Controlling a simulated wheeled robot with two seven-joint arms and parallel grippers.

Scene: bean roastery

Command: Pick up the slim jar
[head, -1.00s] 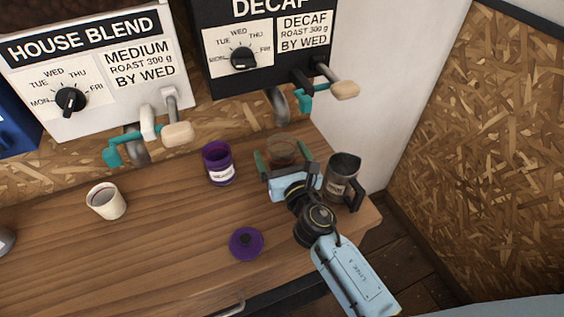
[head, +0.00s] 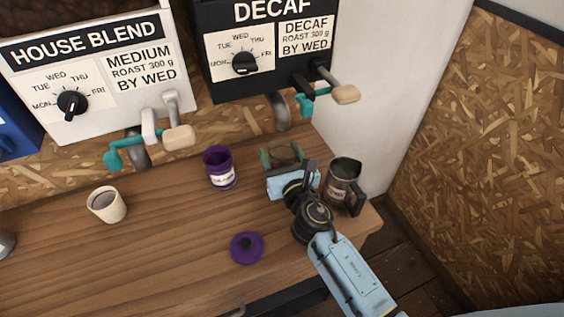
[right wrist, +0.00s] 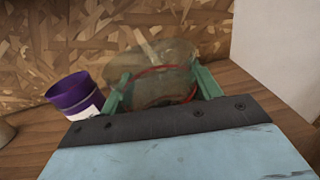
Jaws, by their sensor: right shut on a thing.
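A clear glass jar with a red ring, which I take to be the slim jar (head: 285,150), stands at the back right of the wooden counter. My right gripper (head: 283,157) is shut on it, with a green finger on each side. In the right wrist view the jar (right wrist: 155,75) sits between the green fingers of the gripper (right wrist: 163,90). Its lower part is hidden behind the gripper body. I cannot tell whether its base touches the counter. My left gripper is not in view.
A purple canister (head: 219,168) stands left of the jar, and a dark metal pitcher (head: 342,184) stands close to its right. A purple lid (head: 247,248) and a cream cup (head: 107,205) are on the counter (head: 165,235). Dispenser spouts and handles (head: 330,92) hang above.

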